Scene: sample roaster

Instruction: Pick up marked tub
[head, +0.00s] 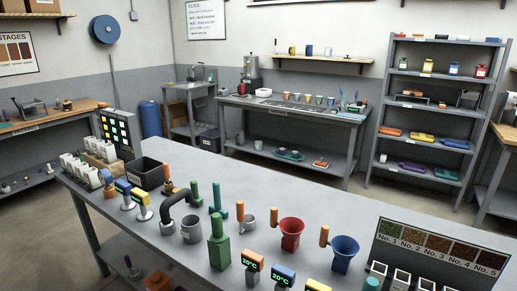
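I cannot tell which thing is the marked tub. A black open-topped bin (150,175) stands at the far left part of the near grey table. Two small grey cups, one at the middle (191,231) and one further right (249,218), stand on the same table. Several small white containers (80,164) stand in rows at the table's left end, too small to read any mark. Neither of my grippers is in view.
The near table (330,195) also holds a green block with a post (219,245), a red funnel (290,235), a blue funnel (343,253) and a sample board (440,247). A back bench (260,105) and a shelf rack (395,78) stand beyond.

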